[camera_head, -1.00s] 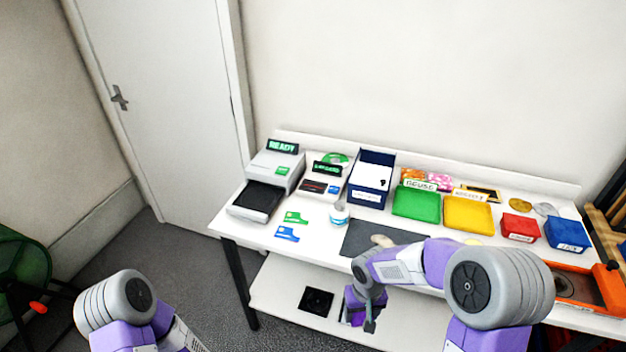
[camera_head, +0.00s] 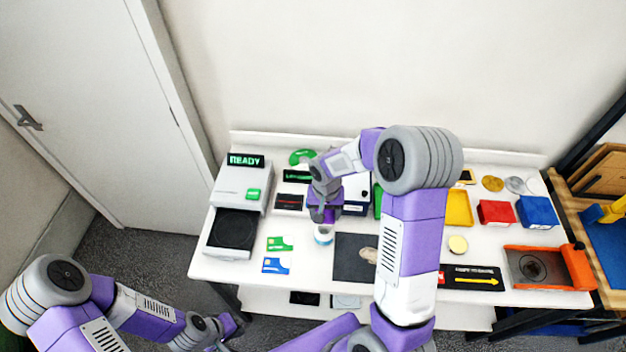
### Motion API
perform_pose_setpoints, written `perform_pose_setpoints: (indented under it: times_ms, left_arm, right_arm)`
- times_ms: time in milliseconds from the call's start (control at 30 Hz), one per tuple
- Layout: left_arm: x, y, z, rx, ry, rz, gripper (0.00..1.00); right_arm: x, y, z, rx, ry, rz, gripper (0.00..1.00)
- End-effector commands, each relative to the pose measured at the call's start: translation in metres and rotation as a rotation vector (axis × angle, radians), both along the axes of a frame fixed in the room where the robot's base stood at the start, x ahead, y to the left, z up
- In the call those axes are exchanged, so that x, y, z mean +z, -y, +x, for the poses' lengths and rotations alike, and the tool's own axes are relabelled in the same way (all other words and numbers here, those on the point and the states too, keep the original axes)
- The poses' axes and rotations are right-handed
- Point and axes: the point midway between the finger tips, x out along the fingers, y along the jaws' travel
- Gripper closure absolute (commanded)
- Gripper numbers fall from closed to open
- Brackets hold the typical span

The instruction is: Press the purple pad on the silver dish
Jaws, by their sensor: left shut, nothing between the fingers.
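A small round silver dish (camera_head: 514,185) lies at the back right of the white table, beside a gold disc (camera_head: 492,183). I cannot make out a purple pad on it. A small white cup with a blue band (camera_head: 323,236) stands near the table's middle. My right gripper (camera_head: 322,214) points down just above or behind this cup; its fingers are too small and covered to tell open from shut. My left gripper (camera_head: 226,328) is shut and empty, low in front of the table, far from the dish.
A READY machine (camera_head: 240,182) stands at the table's left, with green and blue cards (camera_head: 276,265) near it. A dark mat (camera_head: 352,258), yellow tray (camera_head: 458,208), red box (camera_head: 495,213), blue box (camera_head: 538,212) and orange device (camera_head: 575,270) lie to the right. My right arm hides part of the middle.

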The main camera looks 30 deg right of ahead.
Motion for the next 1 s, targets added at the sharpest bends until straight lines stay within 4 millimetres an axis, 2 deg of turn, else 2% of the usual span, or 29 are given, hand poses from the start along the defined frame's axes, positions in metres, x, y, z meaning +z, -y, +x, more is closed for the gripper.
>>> perform_pose_setpoints:
  times_ms: [67,267,733,1000]
  left_arm:
    - [0.003,0.000,-0.001,0.000,-0.002,0.000,1.00]
    - [-0.004,0.000,-0.001,0.000,-0.003,0.000,1.00]
    - [-0.036,0.000,-0.001,0.000,-0.002,0.000,1.00]
    - [-0.038,0.000,-0.001,0.001,-0.001,0.000,1.00]
  right_arm:
    - [0.003,0.002,0.000,-0.011,-0.001,0.000,0.61]
    - [-0.007,0.002,0.000,-0.014,-0.001,0.000,0.61]
    - [-0.053,0.002,0.000,-0.011,0.000,0.000,0.61]
    - [-0.058,0.002,0.000,-0.012,0.000,0.000,0.61]
